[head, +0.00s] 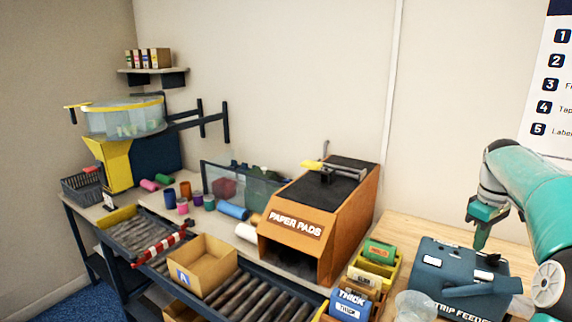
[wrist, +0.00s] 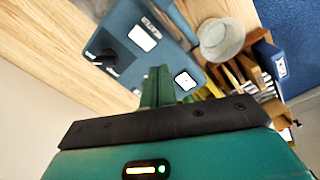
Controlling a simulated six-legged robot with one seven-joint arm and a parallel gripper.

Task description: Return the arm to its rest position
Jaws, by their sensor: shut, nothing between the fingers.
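My gripper (head: 481,240) is at the right of the head view, a green hand pointing down, with its fingers together and nothing between them. It hangs above or just behind the blue strip feeder (head: 449,270); I cannot tell whether the two touch. In the wrist view the shut green fingers (wrist: 158,85) show in front of the strip feeder (wrist: 125,42). My teal arm runs off the right edge of the head view.
An orange paper pads box (head: 340,225) stands left of the feeder. Labelled bins (head: 350,303) and a clear tub (head: 415,306) are in front. An open carton (head: 205,283) sits on the roller conveyor (head: 262,302). Wooden worktop (head: 405,232) shows bare behind the feeder.

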